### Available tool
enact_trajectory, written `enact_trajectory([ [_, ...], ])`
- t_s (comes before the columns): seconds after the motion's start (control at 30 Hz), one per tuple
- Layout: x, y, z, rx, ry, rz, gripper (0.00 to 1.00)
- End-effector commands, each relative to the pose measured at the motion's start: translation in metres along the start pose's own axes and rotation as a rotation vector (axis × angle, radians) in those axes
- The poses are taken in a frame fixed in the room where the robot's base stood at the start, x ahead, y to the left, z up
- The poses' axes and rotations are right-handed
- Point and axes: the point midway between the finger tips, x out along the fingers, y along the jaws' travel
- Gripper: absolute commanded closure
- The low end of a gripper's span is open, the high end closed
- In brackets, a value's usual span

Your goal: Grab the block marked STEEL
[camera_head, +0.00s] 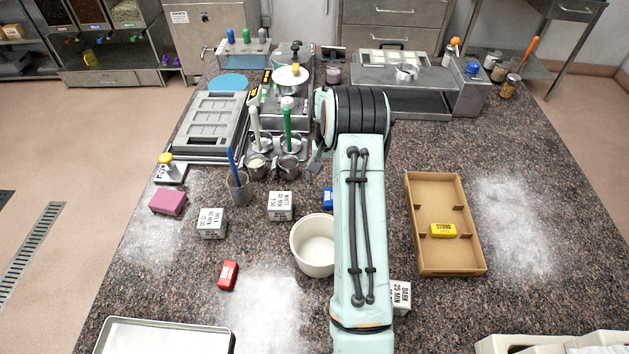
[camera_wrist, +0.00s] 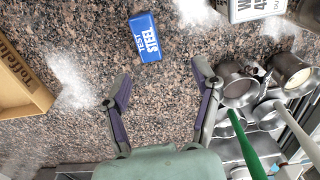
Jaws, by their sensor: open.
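The blue block marked STEEL (camera_wrist: 145,38) lies on the speckled counter in the wrist view, at the top middle, ahead of my fingertips. In the head view only a blue edge of this block (camera_head: 328,199) shows beside my arm, which hides the rest. My gripper (camera_wrist: 161,88) is open and empty, its two fingers spread wide, with the block beyond them and not between them. In the head view my gripper is mostly hidden behind my own arm.
A wooden tray (camera_head: 420,265) holds a yellow block (camera_head: 443,230). A white bowl (camera_head: 315,246), a white labelled box (camera_head: 281,206) and metal cups (camera_head: 288,167) stand near the blue block. A red block (camera_head: 228,275) lies at front left. Green-handled and white-handled tools stand near my right finger in the wrist view.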

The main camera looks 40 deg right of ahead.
Motion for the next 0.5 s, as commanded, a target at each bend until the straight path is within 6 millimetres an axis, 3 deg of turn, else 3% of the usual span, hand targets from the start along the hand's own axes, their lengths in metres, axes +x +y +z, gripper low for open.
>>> enact_trajectory([
  [0.1,0.013,0.016,0.004,0.035,-0.019,-0.001,0.37],
  [0.5,0.069,0.016,0.005,0.034,-0.018,0.000,0.37],
])
